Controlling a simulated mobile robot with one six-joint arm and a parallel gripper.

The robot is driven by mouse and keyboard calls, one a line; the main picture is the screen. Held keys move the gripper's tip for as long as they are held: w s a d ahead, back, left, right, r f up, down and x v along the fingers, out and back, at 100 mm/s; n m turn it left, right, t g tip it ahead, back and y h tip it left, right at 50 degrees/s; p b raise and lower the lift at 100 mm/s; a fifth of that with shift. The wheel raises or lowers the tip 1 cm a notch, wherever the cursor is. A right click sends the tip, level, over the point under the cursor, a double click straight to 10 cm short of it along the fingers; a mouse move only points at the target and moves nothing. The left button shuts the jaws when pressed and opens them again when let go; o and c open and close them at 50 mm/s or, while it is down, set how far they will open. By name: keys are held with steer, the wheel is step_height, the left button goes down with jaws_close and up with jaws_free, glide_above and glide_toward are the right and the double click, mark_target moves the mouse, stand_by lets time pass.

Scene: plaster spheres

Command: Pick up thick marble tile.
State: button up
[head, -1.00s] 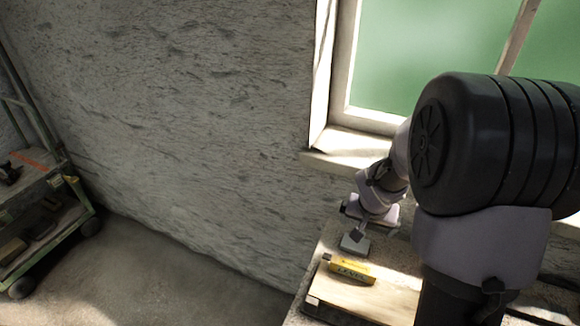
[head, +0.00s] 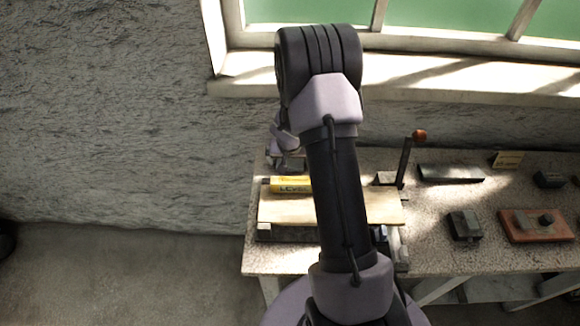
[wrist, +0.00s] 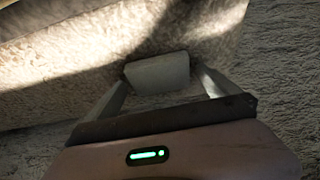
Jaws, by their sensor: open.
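A light grey block, which looks like the thick marble tile (wrist: 158,70), lies at the tips of my gripper in the wrist view. My gripper (wrist: 161,77) is open, with one finger at each side of the tile. I cannot tell whether the fingers touch it. In the head view my gripper (head: 286,161) is low over the back left corner of the workbench (head: 480,260), partly hidden by my arm. The tile cannot be made out clearly there.
A yellow level (head: 290,185) lies on a wooden board (head: 285,208) just in front of my gripper. An upright tool with an orange knob (head: 419,135), a dark bar (head: 450,173) and a reddish board (head: 536,226) are to the right. The wall and window sill (head: 400,90) are close behind.

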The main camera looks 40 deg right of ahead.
steer(key=shift+w+d+f, duration=0.1)
steer(key=shift+f, duration=0.25)
steer(key=shift+r, duration=0.1)
